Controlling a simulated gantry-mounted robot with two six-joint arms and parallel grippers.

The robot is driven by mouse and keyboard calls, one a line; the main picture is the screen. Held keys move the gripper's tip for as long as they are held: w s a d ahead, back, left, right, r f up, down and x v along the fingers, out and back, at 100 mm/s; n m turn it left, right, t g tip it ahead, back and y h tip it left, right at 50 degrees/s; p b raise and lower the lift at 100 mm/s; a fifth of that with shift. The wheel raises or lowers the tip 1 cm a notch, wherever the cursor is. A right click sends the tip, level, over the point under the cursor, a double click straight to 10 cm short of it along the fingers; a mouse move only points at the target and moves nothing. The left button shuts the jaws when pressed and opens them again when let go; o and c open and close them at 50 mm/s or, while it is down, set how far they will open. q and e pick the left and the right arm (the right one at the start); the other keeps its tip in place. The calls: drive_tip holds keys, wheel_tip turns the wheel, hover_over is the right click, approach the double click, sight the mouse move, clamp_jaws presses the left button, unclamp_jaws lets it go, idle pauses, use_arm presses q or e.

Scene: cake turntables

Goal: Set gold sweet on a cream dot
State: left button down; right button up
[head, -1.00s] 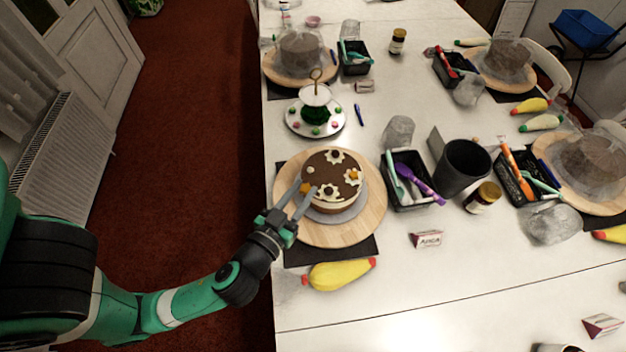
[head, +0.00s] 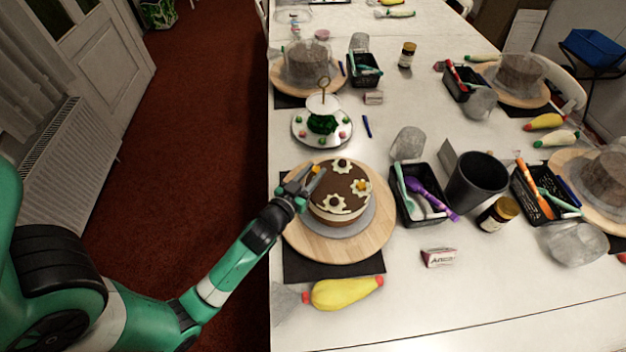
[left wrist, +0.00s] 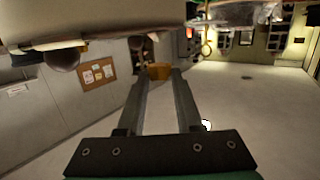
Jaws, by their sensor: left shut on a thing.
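The chocolate cake (head: 342,213) with cream flowers stands on a round wooden turntable (head: 375,240). Dark sweets sit on two flowers, and a gold one (head: 363,186) sits on the right flower (head: 359,193). My left gripper (head: 314,174) is at the cake's upper left edge, shut on another gold sweet (head: 315,169). In the left wrist view this gold sweet (left wrist: 159,71) is between the fingertips. The small cream dot on the cake's left side is hidden behind the gripper. I cannot tell whether the held sweet touches the cake. My right gripper is not in view.
A tiered stand (head: 322,138) with pink and green sweets stands behind the cake. A black tool basket (head: 421,207) and dark tub (head: 476,182) are to the right. A yellow piping bag (head: 342,293) lies in front. Bare table shows at front right.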

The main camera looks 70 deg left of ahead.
use_arm(q)
wheel_tip(320, 180, down, 4)
drive_tip(key=shift+a+r+b, duration=0.15)
drive_tip(key=shift+b, duration=0.85)
drive_tip(key=shift+r, duration=0.15)
drive_tip(key=shift+w, duration=0.1)
drive_tip(key=c, duration=0.6)
unclamp_jaws()
